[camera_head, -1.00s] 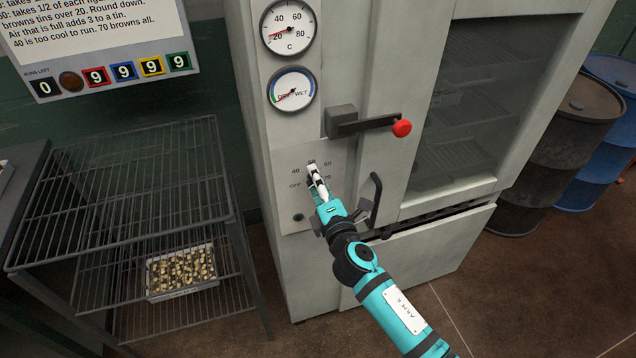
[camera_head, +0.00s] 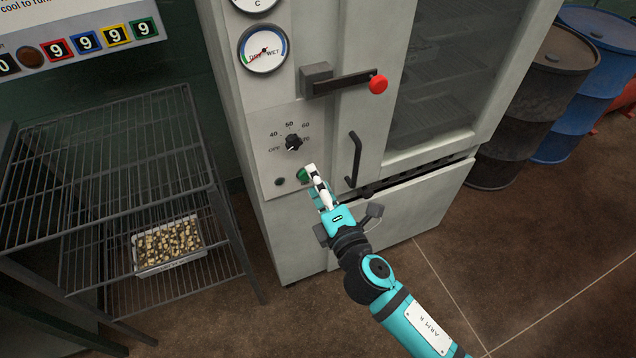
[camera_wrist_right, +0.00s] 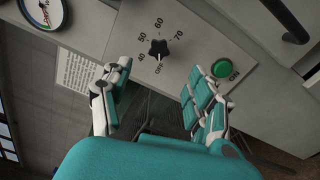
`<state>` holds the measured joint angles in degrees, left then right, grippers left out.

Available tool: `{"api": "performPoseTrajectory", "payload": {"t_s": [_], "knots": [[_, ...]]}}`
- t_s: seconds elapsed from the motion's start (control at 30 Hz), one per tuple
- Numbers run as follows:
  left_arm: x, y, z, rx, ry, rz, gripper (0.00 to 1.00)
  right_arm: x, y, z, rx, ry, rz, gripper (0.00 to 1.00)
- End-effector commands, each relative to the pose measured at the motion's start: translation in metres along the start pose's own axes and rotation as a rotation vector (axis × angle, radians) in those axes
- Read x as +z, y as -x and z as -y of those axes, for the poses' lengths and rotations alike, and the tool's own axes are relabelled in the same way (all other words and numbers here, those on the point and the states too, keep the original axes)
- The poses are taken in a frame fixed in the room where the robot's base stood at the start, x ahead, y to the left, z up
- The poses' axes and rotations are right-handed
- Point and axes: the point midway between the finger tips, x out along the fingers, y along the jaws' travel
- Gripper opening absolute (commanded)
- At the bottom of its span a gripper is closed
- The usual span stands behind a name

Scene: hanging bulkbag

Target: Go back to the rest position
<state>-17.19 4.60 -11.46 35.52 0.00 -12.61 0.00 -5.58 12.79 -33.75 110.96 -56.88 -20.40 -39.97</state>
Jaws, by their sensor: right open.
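My right gripper (camera_head: 312,180) is in front of the cabinet's control panel, below the black dial and beside the green button. In the right wrist view its two fingers (camera_wrist_right: 157,105) stand apart with nothing between them. The black dial (camera_head: 293,142) is in plain view, and it also shows in the right wrist view (camera_wrist_right: 159,48). The green button (camera_head: 302,174) is partly hidden by the fingers in the head view. It is clear in the right wrist view (camera_wrist_right: 221,68), near one finger; I cannot tell whether they touch. My left gripper is out of view.
The grey cabinet (camera_head: 330,240) has a latch with a red knob (camera_head: 378,84) and a vertical handle (camera_head: 354,158). A wire rack (camera_head: 120,190) at left holds a tray (camera_head: 137,262) of small pieces. Drums (camera_head: 535,115) stand at right. Floor at lower right is clear.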

Motion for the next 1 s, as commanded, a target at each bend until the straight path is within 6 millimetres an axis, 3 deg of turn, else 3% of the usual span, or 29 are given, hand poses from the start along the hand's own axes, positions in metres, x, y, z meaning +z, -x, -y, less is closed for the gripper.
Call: {"api": "performPoseTrajectory", "payload": {"t_s": [0.5, 0.63, 0.77, 0.87, 1.0], "knots": [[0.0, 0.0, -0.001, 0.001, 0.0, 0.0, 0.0, 0.0, 0.001, 0.001, -0.001, 0.0, 0.0, 0.6], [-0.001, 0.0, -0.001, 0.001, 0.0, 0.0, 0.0, 0.0, 0.0, 0.022, -0.045, -0.034, 0.0, 0.6], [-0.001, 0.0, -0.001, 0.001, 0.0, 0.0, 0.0, -0.001, 0.004, 0.089, -0.183, -0.154, 0.007, 0.6], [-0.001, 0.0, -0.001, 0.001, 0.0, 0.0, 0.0, -0.002, 0.019, 0.164, -0.337, -0.299, 0.036, 0.6], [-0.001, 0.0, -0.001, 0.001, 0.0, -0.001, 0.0, -0.004, 0.059, 0.264, -0.549, -0.521, 0.118, 0.6]]}}
